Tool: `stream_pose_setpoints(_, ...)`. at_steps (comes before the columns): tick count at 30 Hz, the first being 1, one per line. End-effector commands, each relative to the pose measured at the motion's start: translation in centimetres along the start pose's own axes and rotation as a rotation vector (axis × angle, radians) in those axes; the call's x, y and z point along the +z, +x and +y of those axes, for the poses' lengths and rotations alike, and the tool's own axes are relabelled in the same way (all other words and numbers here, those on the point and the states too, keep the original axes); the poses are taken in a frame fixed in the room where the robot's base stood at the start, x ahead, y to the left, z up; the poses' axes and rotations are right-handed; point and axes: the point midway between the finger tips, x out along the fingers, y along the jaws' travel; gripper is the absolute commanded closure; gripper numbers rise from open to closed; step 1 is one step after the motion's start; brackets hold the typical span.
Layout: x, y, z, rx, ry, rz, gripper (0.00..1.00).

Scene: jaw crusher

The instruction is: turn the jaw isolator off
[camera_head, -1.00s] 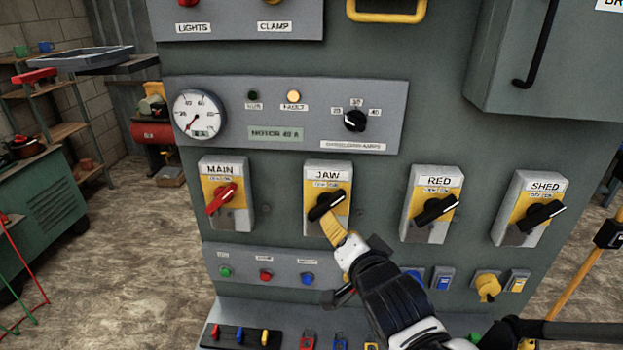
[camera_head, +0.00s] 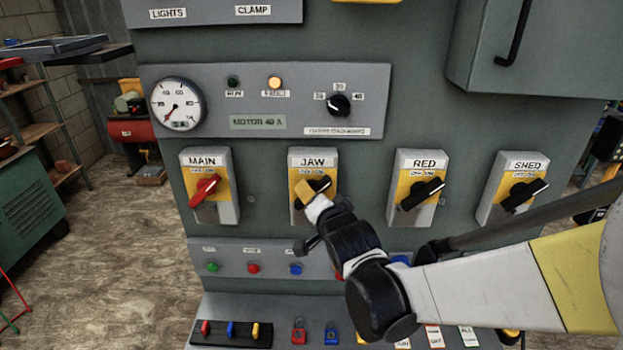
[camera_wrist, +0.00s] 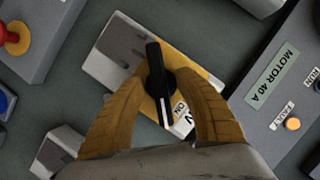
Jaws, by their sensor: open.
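The jaw isolator (camera_head: 313,160) is a grey and yellow box labelled JAW, with a black rotary handle (camera_head: 322,184). In the wrist view the handle (camera_wrist: 157,70) has a white line whose end lies beside the ON lettering. My gripper (camera_wrist: 160,82) is open, with one yellow finger on each side of the handle. Small gaps seem to show between fingers and handle; I cannot tell whether either touches. In the head view my gripper (camera_head: 308,190) covers the lower part of the isolator and part of its handle.
Below is a strip of push buttons (camera_head: 253,268). Above is a panel with a gauge (camera_head: 176,104) and a lit amber fault lamp (camera_head: 275,82).

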Motion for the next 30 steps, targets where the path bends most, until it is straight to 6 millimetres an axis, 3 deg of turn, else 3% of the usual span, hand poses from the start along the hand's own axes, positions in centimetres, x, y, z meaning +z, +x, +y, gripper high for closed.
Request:
stream_pose_setpoints(5, -0.02, -0.03, 0.0, 0.0, 0.0, 0.0, 0.61)
stream_pose_setpoints(9, -0.01, -0.04, 0.0, 0.0, 0.0, 0.0, 1.0)
stream_pose_setpoints(22, 0.0, -0.05, -0.04, 0.01, -0.025, -0.001, 1.0)
stream_pose_setpoints(30, -0.02, -0.07, -0.15, 0.064, -0.157, 0.0, 1.0)
